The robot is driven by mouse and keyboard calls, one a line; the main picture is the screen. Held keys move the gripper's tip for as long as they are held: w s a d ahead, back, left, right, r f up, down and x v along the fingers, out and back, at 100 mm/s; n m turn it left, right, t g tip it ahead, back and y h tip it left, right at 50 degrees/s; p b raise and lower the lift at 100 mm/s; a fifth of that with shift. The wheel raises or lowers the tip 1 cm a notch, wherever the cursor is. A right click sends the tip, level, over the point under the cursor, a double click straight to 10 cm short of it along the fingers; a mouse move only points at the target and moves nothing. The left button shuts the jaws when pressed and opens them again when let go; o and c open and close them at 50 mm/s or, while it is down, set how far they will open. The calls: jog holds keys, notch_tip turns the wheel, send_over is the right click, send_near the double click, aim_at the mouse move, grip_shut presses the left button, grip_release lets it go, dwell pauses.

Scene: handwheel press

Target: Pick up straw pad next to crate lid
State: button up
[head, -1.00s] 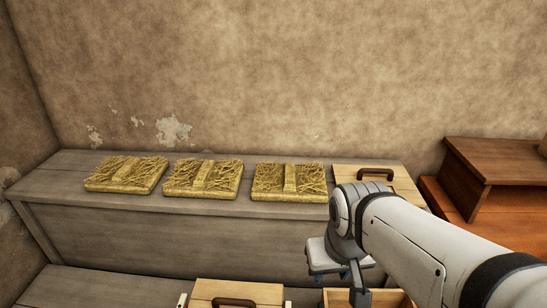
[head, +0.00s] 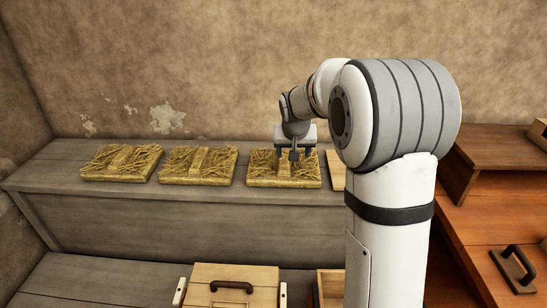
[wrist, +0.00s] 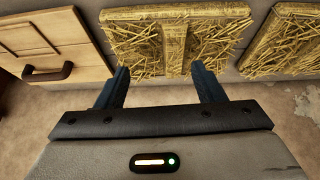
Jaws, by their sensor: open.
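Three straw pads lie in a row on the grey wooden ledge (head: 140,210). The rightmost straw pad (head: 265,180) is beside the crate lid (head: 338,172), which my arm mostly hides in the head view. In the wrist view this pad (wrist: 145,50) fills the upper middle, and the lid (wrist: 50,40) with its dark handle is to its left. My gripper (head: 295,156) is open and empty, fingers pointing down at the rightmost pad. In the wrist view its two fingers (wrist: 160,75) are spread near the pad's edge. I cannot tell whether they touch it.
The middle pad (head: 198,166) and left pad (head: 122,162) lie further left, with gaps between them. A wall stands behind the ledge. A box with a handled lid (head: 232,285) is below in front. A reddish wooden step shelf (head: 490,160) stands at the right.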

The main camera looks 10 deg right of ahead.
send_near(284, 159)
jog(key=shift+s+d, duration=0.3)
jog(key=shift+w+f, duration=0.25)
jog(key=shift+f, duration=0.05)
jog(key=x, duration=0.2)
jog(key=p+x, duration=0.1)
jog(key=x, duration=0.2)
jog(key=p+x, duration=0.1)
jog(key=x, duration=0.1)
jog(key=shift+w+a+f, duration=0.15)
jog(key=shift+w+a, duration=0.15)
jog(key=shift+w, duration=0.05)
grip_shut()
